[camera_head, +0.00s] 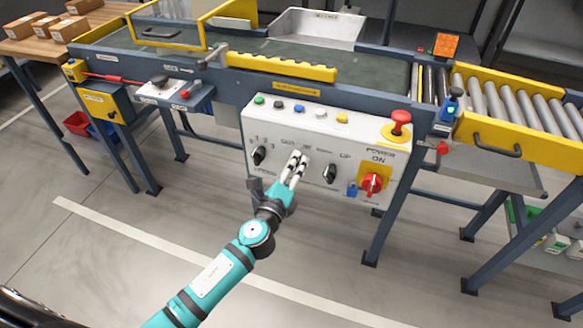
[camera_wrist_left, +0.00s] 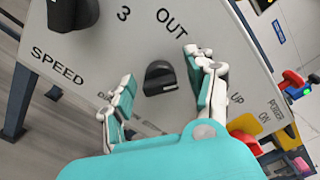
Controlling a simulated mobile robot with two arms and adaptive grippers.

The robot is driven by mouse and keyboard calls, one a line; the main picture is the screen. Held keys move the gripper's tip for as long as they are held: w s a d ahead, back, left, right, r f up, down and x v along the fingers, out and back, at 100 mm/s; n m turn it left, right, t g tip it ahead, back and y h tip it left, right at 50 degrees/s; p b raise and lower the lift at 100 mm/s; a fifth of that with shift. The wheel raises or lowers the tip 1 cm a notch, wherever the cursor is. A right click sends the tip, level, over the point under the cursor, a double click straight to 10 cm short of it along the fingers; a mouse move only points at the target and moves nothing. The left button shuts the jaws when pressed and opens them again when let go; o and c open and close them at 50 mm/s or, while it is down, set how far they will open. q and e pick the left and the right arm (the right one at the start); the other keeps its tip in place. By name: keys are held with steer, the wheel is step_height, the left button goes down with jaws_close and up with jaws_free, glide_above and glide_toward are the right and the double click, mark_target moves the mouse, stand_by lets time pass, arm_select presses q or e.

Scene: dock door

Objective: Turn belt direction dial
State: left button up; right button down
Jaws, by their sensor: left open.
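The black dial (camera_wrist_left: 160,78) with OUT printed beside it sits on the grey control panel (camera_head: 250,116), in the middle of the wrist view. My left gripper (camera_wrist_left: 160,66) is open, with one white-and-teal finger on each side of this dial. A gap shows between the dial and each finger, so they look apart. In the head view, my left gripper (camera_head: 297,160) is in front of the panel's middle and hides most of this dial. Part of the dial's lettering is covered by a finger in the wrist view. My right gripper is not in view.
The speed dial (camera_head: 259,155) is left of the gripper; another black dial (camera_head: 330,173) and the red power switch (camera_head: 372,184) are right. Coloured buttons (camera_head: 299,108) line the panel's top, and a red mushroom button (camera_head: 400,118) stands at its upper right. Floor in front is clear.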

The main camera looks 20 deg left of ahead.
arm_select(q)
jaws_close()
